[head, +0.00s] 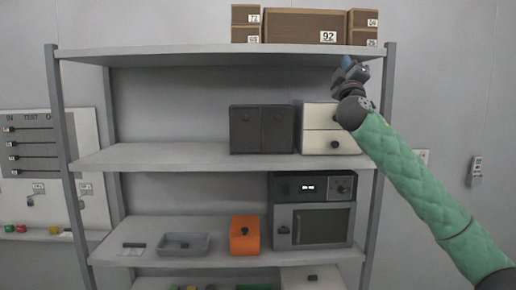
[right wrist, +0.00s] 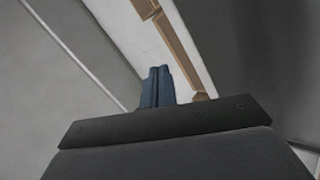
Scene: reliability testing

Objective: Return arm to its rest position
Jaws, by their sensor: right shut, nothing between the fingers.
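My right arm, in a green quilted sleeve, comes in from the lower right of the head view and reaches up. My right gripper (head: 347,66) is raised in front of the right end of the top shelf. In the right wrist view its two blue fingers (right wrist: 157,88) are together with nothing between them. My left gripper is not in view.
A grey shelf unit (head: 190,50) stands ahead. Cardboard boxes (head: 304,26) sit on top. Below are a dark cabinet (head: 262,130), white drawers (head: 318,142), a microwave-like unit (head: 312,226), an orange box (head: 244,236) and a grey tray (head: 183,244). A panel (head: 40,150) hangs left.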

